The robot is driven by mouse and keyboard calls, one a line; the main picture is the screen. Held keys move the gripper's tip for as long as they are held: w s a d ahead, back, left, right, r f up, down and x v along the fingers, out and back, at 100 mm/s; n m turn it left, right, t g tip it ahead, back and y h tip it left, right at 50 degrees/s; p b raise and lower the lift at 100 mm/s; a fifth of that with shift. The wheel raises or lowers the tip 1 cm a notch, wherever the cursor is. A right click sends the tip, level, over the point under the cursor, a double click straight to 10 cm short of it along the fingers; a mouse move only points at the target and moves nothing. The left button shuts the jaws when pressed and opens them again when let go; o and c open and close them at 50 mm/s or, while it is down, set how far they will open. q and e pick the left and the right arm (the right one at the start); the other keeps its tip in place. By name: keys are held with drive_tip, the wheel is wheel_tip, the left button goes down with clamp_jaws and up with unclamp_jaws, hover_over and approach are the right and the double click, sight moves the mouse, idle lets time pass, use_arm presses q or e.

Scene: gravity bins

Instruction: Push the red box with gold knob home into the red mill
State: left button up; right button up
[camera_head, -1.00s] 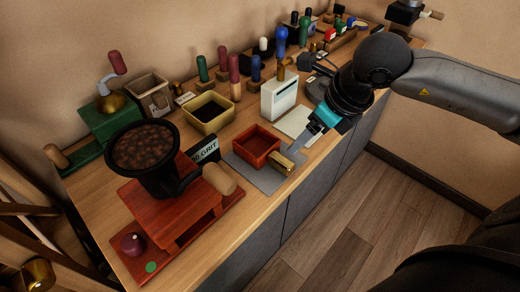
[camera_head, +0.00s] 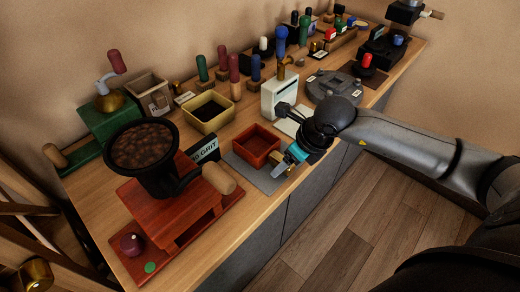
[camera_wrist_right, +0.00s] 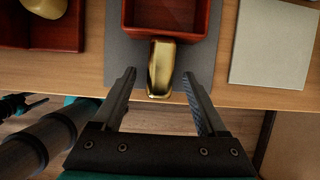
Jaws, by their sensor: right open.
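The red box (camera_head: 246,150) is an open-topped drawer on a grey mat (camera_head: 262,177). Its gold knob (camera_wrist_right: 160,68) points toward the table's front edge in the right wrist view. The red mill (camera_head: 150,208) stands to the left, with a black hopper (camera_head: 120,150) full of beans, a wooden handle (camera_head: 219,179) and a dark opening below its top. My right gripper (camera_wrist_right: 159,74) is open and empty, its fingertips on either side of the knob in the wrist view, apart from it. In the head view the gripper (camera_head: 279,170) hides part of the knob.
A yellow bin (camera_head: 208,112) and a white box (camera_head: 279,96) stand behind the red box. A pale square plate (camera_wrist_right: 272,45) lies to its right in the wrist view. A green mill (camera_head: 105,122) stands at the far left. The floor in front is clear.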

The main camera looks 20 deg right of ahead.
drive_tip(key=shift+f, duration=0.1)
clamp_jaws()
idle(0.6)
